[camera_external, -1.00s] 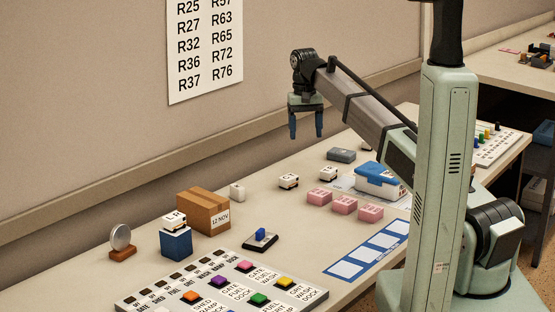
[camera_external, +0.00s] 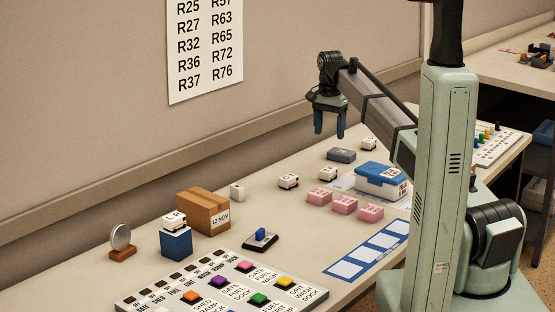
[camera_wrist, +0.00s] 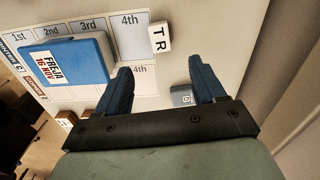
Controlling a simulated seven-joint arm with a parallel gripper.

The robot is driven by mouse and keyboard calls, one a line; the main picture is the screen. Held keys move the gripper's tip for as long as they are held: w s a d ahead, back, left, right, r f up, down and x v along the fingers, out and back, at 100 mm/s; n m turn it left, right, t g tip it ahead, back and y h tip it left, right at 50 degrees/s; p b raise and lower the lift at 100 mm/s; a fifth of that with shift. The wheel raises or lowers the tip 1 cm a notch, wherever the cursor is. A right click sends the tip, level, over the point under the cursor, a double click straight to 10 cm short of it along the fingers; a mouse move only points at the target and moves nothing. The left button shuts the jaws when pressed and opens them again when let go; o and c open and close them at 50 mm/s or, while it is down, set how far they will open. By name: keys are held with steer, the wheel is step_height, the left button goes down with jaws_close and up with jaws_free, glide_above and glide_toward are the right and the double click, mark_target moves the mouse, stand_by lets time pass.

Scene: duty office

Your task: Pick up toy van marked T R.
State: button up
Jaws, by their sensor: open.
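The toy van marked T R (camera_wrist: 160,38) is white with black letters. In the wrist view it lies beyond my fingertips, beside the square marked 4th.
A blue-lidded box (camera_external: 381,174) stands near the van, on the numbered sheet (camera_wrist: 132,40). Other white vans stand on the table (camera_external: 289,181) and on a blue block (camera_external: 174,222).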

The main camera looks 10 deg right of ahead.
glide_above(327, 170)
steer(key=f, duration=0.8)
steer(key=shift+w+d+f, duration=0.15)
steer(key=shift+w+d, duration=0.05)
steer(key=shift+d, duration=0.05)
steer(key=shift+s+a+f, duration=0.1)
steer(key=shift+s+f, duration=0.05)
steer(key=shift+f, duration=1.2)
steer(key=shift+s+a+f, duration=0.1)
steer(key=shift+f, duration=1.2)
steer(key=c, duration=1)
